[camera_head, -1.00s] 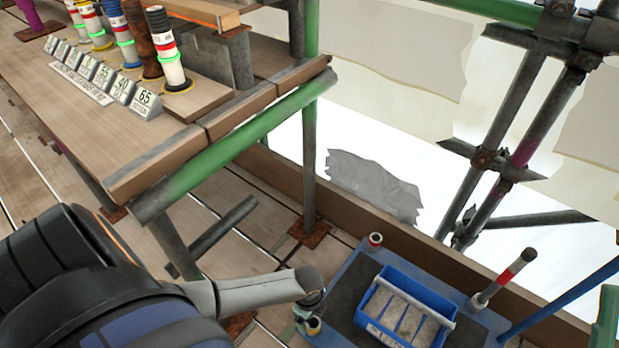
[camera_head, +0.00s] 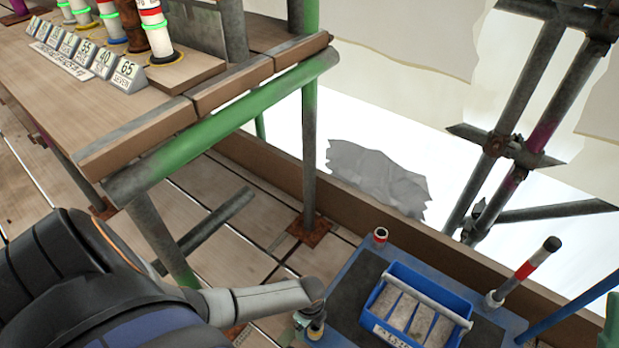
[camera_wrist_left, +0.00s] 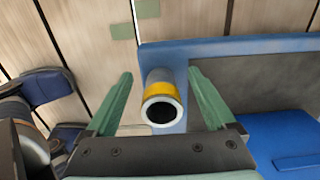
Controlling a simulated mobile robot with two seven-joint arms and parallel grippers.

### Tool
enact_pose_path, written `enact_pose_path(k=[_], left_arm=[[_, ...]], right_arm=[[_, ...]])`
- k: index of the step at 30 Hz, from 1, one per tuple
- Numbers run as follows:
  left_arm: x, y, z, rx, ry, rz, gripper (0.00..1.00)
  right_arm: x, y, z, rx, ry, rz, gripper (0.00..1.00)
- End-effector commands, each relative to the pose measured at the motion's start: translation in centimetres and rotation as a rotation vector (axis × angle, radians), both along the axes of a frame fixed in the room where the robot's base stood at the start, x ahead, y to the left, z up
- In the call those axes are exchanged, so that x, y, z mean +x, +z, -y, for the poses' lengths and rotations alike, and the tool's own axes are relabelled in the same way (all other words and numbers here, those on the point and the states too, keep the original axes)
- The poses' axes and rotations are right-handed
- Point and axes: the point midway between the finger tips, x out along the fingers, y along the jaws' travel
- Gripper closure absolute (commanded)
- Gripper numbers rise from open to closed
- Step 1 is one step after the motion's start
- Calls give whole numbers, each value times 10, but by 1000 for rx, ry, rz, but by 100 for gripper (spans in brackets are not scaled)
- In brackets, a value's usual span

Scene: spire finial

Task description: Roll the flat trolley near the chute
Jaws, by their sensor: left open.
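The flat trolley (camera_head: 350,285) is a low blue deck with a dark mat, at the lower right of the head view. Its blue edge also shows in the left wrist view (camera_wrist_left: 225,47). A short grey post with a yellow band (camera_wrist_left: 160,88) stands at its near left corner. My left gripper (camera_head: 308,322) is at that corner. In the left wrist view its green fingers (camera_wrist_left: 160,76) are open, one on each side of the post, with gaps visible. My right gripper is not clearly in view.
A blue tote (camera_head: 415,308) with grey blocks sits on the trolley. A workbench (camera_head: 100,110) with banded cylinders is at left. A brown toe board (camera_head: 345,208) runs behind the trolley.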

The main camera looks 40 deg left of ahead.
Motion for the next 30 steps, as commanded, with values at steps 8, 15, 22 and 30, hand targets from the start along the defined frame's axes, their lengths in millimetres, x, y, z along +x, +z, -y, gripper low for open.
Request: enact_pose_path(k=[8, 15, 22, 30], left_arm=[[0, -13, 0, -1, 0, 0, 11], [0, -13, 0, 0, 0, 0, 15], [0, -13, 0, 0, 0, 0, 40], [0, -13, 0, 0, 0, 0, 71]], right_arm=[[0, -11, -1, -12, -4, -2, 41], [0, -10, -2, -12, -4, -2, 41], [0, -10, -1, -8, -5, -2, 41], [0, -10, -1, -7, -4, -2, 41]])
